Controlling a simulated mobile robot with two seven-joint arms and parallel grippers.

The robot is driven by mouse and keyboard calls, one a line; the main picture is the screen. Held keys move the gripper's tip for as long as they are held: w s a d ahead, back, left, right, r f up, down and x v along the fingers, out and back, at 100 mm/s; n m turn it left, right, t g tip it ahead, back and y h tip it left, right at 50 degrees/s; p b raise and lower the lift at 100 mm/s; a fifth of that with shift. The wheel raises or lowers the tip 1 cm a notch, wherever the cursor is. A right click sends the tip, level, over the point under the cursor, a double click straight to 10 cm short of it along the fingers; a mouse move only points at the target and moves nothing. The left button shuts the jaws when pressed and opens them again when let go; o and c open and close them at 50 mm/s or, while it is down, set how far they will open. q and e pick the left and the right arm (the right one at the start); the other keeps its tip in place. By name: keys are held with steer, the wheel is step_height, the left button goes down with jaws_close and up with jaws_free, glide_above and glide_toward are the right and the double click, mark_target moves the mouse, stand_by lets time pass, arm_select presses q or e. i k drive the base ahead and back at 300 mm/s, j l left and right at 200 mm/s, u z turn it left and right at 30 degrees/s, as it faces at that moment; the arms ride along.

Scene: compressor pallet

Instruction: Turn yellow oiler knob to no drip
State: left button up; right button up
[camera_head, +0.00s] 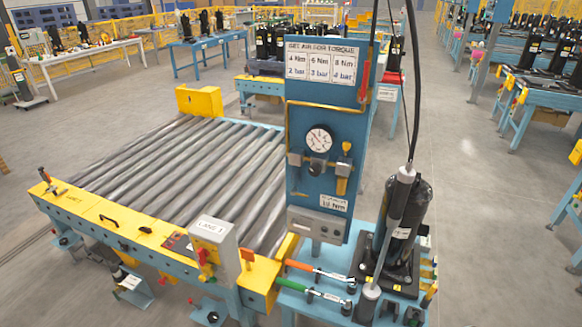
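A blue upright panel (325,110) stands right of the picture's middle. A round white pressure gauge (319,139) is on its front. To the right of the gauge hangs an oiler with an amber bowl (342,186). A small yellow knob (346,147) sits on top of the oiler. The knob's setting and any drip are too small to read. Neither of my grippers is in view, and nothing touches the knob.
A sign with torque and bar values (321,61) tops the panel. A roller conveyor (170,170) with a yellow front rail lies left. Open floor (480,200) lies right.

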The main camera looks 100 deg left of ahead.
mark_target(347, 144)
steer(key=u, duration=3.15)
